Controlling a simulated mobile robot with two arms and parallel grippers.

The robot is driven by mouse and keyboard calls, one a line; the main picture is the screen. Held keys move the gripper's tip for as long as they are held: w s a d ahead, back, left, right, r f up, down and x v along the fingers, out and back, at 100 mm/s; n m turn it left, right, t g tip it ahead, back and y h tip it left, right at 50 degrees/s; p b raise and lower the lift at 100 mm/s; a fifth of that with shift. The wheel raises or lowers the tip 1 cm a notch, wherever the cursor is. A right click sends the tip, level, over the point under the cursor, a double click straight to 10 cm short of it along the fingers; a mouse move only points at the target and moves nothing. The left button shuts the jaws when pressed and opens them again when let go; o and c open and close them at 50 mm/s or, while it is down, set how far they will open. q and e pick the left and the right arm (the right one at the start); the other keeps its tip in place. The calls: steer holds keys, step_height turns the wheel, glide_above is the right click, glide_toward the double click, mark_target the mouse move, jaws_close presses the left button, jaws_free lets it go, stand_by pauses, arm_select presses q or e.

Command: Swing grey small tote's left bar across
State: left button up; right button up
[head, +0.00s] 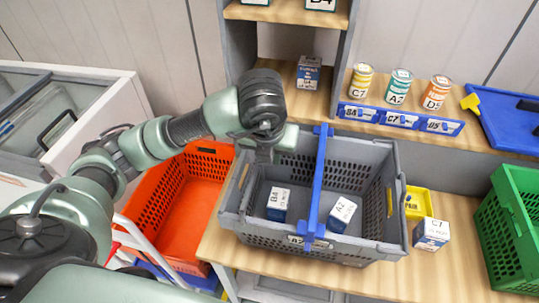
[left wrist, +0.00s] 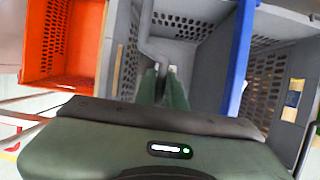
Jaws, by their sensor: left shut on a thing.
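The grey small tote (head: 357,251) stands on the wooden bench and also shows in the left wrist view (left wrist: 290,110). A blue bar (head: 318,185) lies across its middle from back rim to front rim; it also shows in the left wrist view (left wrist: 241,55). My left gripper (head: 265,153) reaches down at the tote's back left, left of the blue bar and apart from it. In the left wrist view its fingers (left wrist: 165,80) are close together; what they hold is hidden. Boxes B4 (head: 278,203) and A2 (head: 342,214) lie inside the tote. My right gripper is out of view.
An orange tote (head: 200,165) sits to the left and a green crate (head: 510,225) to the right. A yellow bin (head: 417,202) and box C7 (head: 432,234) stand right of the grey tote. Several cans (head: 398,87) stand on the shelf behind. The bench front is clear.

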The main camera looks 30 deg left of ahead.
arm_select(q)
steer(key=shift+w+d+f+b, duration=0.15)
steer(key=shift+d+f+b, duration=0.15)
steer(key=shift+d+f, duration=0.3)
